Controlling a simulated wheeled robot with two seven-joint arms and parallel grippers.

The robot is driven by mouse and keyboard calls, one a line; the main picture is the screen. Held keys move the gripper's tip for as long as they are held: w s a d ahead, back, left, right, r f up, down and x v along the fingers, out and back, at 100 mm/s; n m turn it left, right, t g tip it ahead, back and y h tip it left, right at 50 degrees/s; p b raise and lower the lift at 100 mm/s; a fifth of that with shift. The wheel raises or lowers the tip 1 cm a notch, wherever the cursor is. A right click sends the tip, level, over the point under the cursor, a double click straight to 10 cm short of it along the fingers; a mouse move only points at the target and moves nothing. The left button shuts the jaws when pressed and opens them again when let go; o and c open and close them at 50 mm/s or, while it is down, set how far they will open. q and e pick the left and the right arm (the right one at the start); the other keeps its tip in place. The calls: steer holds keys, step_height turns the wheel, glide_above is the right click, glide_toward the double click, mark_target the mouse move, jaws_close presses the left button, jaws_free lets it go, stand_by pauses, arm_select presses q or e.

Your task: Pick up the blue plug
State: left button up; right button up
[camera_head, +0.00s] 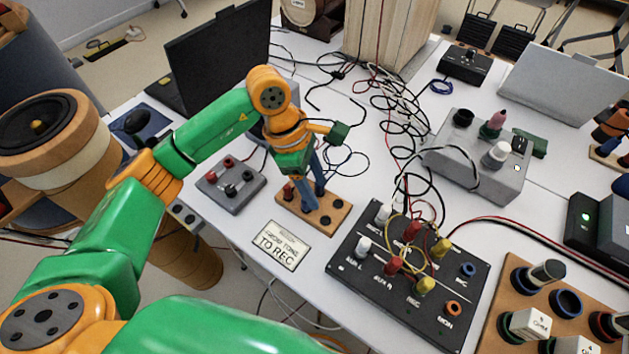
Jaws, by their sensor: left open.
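A wooden block (296,209) with dark round sockets stands on the white table. A tall blue plug (307,192) is upright at the block, with a second blue upright piece (318,172) close behind it. A short red plug (288,191) is at the block's left end. My left gripper (316,146) is open above the blue plug, its green fingertips spread apart. The near fingertip overlaps the blue plug's top in the picture, so I cannot tell whether they touch. My right gripper is not in view.
A black panel (345,262) with several plugs and yellow leads is front right of the block. A small grey box (232,203) is to its left, a "TO REC" sign (281,246) in front. A grey box (480,175) and tangled cables (395,115) lie beyond. A black laptop (215,60) stands back left.

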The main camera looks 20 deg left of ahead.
mark_target(306, 205)
arm_select(q)
steer(key=a, duration=0.1)
steer(key=w+a+y, duration=0.1)
steer(key=a, duration=0.1)
steer(key=shift+a+r+y, duration=0.1)
steer(key=shift+a+y, duration=0.05)
steer(key=shift+y, duration=0.15)
steer(key=shift+s+a+f, duration=0.2)
steer(key=shift+a, duration=0.05)
steer(key=f, duration=0.1)
steer(key=d+f+p, duration=0.1)
steer(key=f, duration=0.1)
steer(key=d+f+p, duration=0.1)
steer(key=f, duration=0.1)
steer(key=shift+s+f, duration=0.25)
steer(key=shift+s, duration=0.15)
steer(key=shift+w+f, duration=0.1)
steer(key=shift+f, duration=0.2)
jaws_close()
